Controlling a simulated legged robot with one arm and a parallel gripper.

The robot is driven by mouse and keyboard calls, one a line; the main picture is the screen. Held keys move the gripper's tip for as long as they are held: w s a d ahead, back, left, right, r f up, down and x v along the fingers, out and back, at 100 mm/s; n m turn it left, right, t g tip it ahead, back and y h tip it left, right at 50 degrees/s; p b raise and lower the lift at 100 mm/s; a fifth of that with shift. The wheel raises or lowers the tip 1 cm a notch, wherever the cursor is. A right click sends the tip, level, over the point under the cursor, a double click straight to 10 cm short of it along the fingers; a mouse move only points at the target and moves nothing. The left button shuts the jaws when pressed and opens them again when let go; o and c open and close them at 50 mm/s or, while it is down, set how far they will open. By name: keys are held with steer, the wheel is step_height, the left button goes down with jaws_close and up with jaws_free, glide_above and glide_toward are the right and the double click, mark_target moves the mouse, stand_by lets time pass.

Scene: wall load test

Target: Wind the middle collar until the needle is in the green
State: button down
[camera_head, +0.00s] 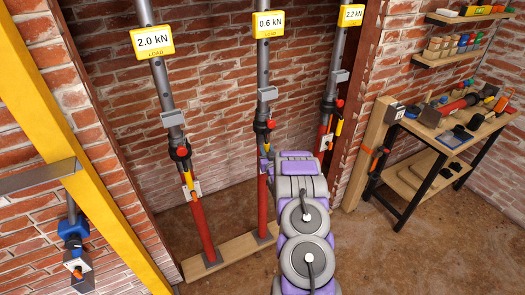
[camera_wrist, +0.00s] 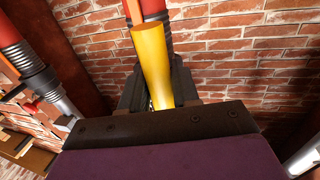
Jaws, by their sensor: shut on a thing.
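The middle prop (camera_head: 262,195) has a red lower tube, a grey upper tube and a yellow load display (camera_head: 268,24) reading 0.6 kN. Its dark collar (camera_head: 262,128) has a red piece beside it. My gripper (camera_wrist: 158,92) is shut on a yellow handle (camera_wrist: 152,55) in the wrist view, its dark jaws on either side. I see no needle or green band in either view.
The left prop (camera_head: 203,225) reads 2.0 kN, the right prop (camera_head: 325,135) 2.2 kN. A wooden sill (camera_head: 230,252) runs under the props. A yellow beam (camera_head: 85,150) stands at left. A workbench (camera_head: 440,133) with tools is at right. Floor right of my arm is clear.

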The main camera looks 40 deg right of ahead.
steer(key=shift+s+d, duration=0.3)
steer(key=shift+d, duration=0.25)
steer(key=shift+s+d, duration=0.25)
steer(key=shift+d, duration=0.3)
steer(key=c, duration=0.9)
jaws_free()
steer(key=shift+w, duration=0.1)
steer(key=shift+c, duration=0.2)
steer(key=shift+a, duration=0.1)
steer(key=p+v, duration=0.2)
steer(key=v, duration=1.5)
steer(key=shift+a, duration=0.1)
